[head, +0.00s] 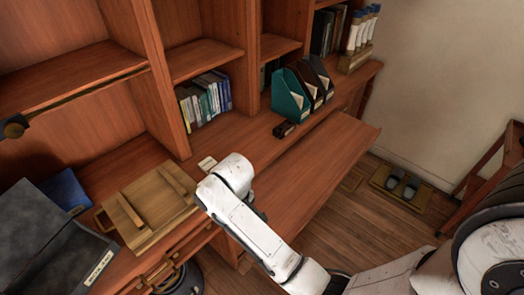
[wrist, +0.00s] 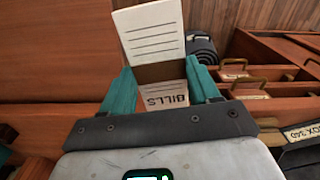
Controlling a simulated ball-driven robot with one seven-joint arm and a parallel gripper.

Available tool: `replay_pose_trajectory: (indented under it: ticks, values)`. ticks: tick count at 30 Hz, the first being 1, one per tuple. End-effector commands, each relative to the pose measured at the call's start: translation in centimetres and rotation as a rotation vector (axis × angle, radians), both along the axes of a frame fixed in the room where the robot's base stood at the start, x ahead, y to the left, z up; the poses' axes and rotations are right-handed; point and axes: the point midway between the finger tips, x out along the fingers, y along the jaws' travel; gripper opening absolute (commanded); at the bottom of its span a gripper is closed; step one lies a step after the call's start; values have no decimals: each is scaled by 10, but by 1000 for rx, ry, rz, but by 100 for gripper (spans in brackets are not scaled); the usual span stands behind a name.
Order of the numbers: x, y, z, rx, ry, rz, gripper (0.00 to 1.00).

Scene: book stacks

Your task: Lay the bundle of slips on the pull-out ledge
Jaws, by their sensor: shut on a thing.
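The bundle of slips (wrist: 150,35) is in my gripper (wrist: 166,88) in the wrist view. It has a white lined sheet, a brown band and a label reading BILLS, which appears upside down. The teal fingers are shut on its two sides. The pull-out ledge (head: 318,163) is a bare reddish-brown board sticking out from the bookcase in the head view. My white arm reaches over its near left end. My gripper is hidden behind the arm in the head view, so its height over the wood cannot be told.
A wooden box-like tray (head: 145,210) and a dark grey box (head: 50,245) stand at the left. Teal, brown and dark file holders (head: 290,95) and a small dark block (head: 284,129) sit behind the ledge. Open card drawers (wrist: 265,75) show at right in the wrist view.

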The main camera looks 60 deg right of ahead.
Motion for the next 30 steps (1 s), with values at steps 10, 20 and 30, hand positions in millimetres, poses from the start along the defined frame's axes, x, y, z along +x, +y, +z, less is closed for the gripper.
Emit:
replay_pose_trajectory:
  ticks: [10, 20, 30]
  values:
    - [-121, -129, 30, -1, 3, -119, 30]
    - [-152, -161, 28, -4, 4, -139, 30]
    - [-99, -209, 0, -5, 7, -139, 30]
